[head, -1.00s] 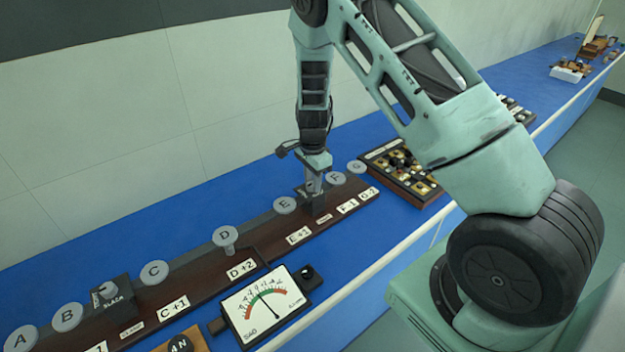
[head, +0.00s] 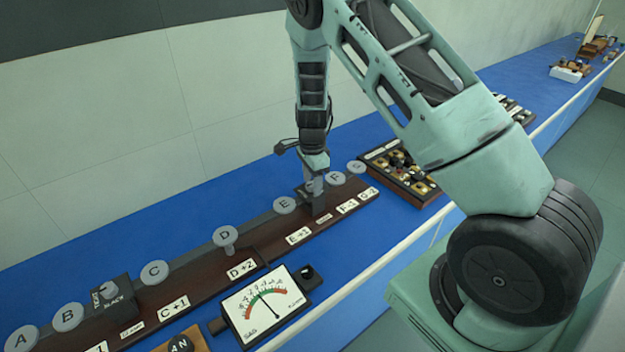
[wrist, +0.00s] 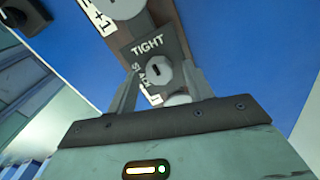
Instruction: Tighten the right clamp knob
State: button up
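The right clamp is a dark block (head: 319,203) on the long wooden rail, between discs E and F. In the wrist view its plate reads TIGHT (wrist: 148,45), with other lettering partly hidden by a finger. Its round grey knob (wrist: 158,74) carries a short dark mark. My gripper (wrist: 160,68) points down over this clamp, one finger on each side of the knob. Narrow gaps seem to show between fingers and knob, so it looks open; contact is hard to judge. In the head view my gripper (head: 315,187) covers the knob.
The left clamp (head: 118,297), marked SLACK, stands between discs B and C. A dial meter (head: 268,307) sits in front of the rail. A board with brass pieces (head: 405,172) lies right of the rail. Blue bench top (head: 200,205) is free behind the rail.

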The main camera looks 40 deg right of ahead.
aim_at(312, 184)
notch_tip(312, 184, up, 17)
jog(key=b, duration=0.3)
jog(key=shift+r, duration=0.2)
dwell(0.7)
jog(key=s+a+n+y+b, duration=0.1)
jog(key=s+a+n, duration=0.5)
jog(key=a, duration=0.4)
jog(key=s+a+n+y+b, duration=0.1)
jog(key=s+a+n, duration=0.6)
jog(key=a, duration=0.3)
jog(key=s+a+n+b, duration=0.1)
jog(key=s+a+n, duration=0.2)
jog(key=s+n, duration=0.4)
jog(key=s+a+f+n+h, duration=0.1)
jog(key=s+a+n, duration=0.2)
jog(key=s+n, duration=0.4)
jog(key=s, duration=0.4)
jog(key=shift+s+a+f+n+b, duration=0.15)
jog(key=shift+s+a+n+b, duration=0.05)
jog(key=shift+s+n+b, duration=0.2)
